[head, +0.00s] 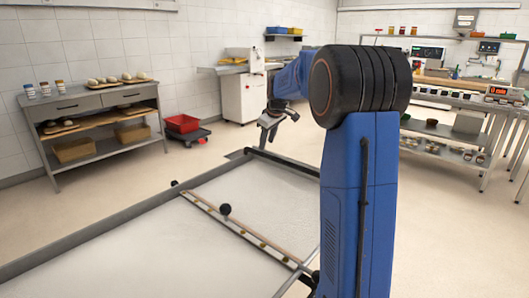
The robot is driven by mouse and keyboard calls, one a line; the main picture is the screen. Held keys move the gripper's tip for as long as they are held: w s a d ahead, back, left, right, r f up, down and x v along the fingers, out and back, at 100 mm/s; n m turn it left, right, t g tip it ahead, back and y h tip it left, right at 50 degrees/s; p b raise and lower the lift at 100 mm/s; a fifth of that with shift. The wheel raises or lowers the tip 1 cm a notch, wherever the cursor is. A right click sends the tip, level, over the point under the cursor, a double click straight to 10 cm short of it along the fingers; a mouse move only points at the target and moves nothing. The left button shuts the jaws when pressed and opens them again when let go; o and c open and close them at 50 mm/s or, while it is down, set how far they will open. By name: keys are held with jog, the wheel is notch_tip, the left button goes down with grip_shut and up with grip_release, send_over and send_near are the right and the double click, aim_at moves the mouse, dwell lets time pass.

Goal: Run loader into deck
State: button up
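The loader (120,252) lies in the foreground as a wide, pale, flat bed inside a dark metal frame. A crossbar (262,243) with a wooden-looking edge runs over the bed, and a round black knob (225,209) stands on it. My gripper (264,146) hangs small and pointing down near the loader's far edge, apart from the knob. Whether its fingers are open or shut is too small to tell. My blue arm hides part of the loader's right side. No deck opening can be made out in this view.
A shelf table (92,104) with loaves and jars stands at the left wall. A red crate (182,123) sits on a low dolly beside it. A white machine (240,97) stands at the back. Metal racks (441,150) line the right. Floor between is clear.

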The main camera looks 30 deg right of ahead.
aim_at(264, 153)
jog(key=x, duration=0.6)
jog(key=shift+w+f, duration=0.15)
jog(key=shift+f, duration=0.15)
grip_shut()
